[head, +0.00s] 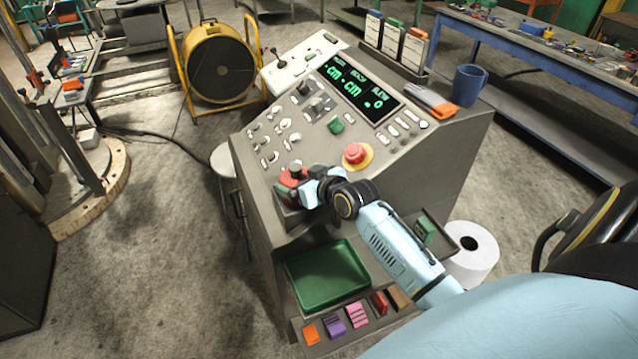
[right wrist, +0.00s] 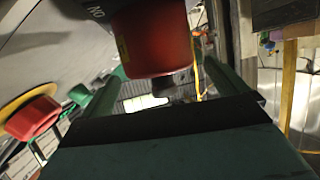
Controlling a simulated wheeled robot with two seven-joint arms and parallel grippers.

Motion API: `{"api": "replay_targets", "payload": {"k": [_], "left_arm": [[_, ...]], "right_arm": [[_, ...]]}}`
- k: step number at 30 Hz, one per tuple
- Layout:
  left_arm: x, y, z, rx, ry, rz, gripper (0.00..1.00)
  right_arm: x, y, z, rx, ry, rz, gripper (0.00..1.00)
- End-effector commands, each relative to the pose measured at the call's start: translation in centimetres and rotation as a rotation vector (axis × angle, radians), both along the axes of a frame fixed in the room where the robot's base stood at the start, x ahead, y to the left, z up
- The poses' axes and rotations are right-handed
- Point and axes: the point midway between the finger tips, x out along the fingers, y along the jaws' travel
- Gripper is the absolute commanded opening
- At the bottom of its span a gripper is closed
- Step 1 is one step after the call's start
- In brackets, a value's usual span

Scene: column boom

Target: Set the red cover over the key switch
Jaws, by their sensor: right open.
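The red cover (head: 288,177), a rounded cap with a dark knob on its end, is at the lower left of the sloped grey console in the head view. The red cover (right wrist: 155,40) fills the upper middle of the right wrist view, against a dark grey part with white lettering. My right gripper (head: 293,184) is at the cover, its green fingers open on either side of it. I cannot tell whether they touch it. I cannot see the key switch; whether it is under the cover is hidden. My left gripper is not in view.
A red mushroom button (head: 355,153) on a yellow ring stands close to my right wrist. Toggles and a green display (head: 358,88) are farther up the console. A green tray (head: 327,274) lies below the gripper. A blue mug (head: 468,84) stands at the upper right.

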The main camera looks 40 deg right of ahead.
Motion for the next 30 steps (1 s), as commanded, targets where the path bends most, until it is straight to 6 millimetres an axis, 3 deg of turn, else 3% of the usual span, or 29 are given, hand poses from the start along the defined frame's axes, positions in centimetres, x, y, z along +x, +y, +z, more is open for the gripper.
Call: {"api": "replay_targets", "payload": {"k": [6,12,18,30], "left_arm": [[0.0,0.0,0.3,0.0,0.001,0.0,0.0],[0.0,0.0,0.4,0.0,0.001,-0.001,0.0],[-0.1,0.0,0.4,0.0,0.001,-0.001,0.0],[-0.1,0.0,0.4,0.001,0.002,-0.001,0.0]], "right_arm": [[-4.2,-0.1,1.7,0.0,0.0,0.0,0.98],[-7.0,-0.2,2.9,0.0,0.0,0.0,0.98],[-8.2,-0.2,3.4,0.0,0.0,0.001,0.98],[-8.3,-0.2,3.5,0.0,0.0,0.001,0.98]]}}
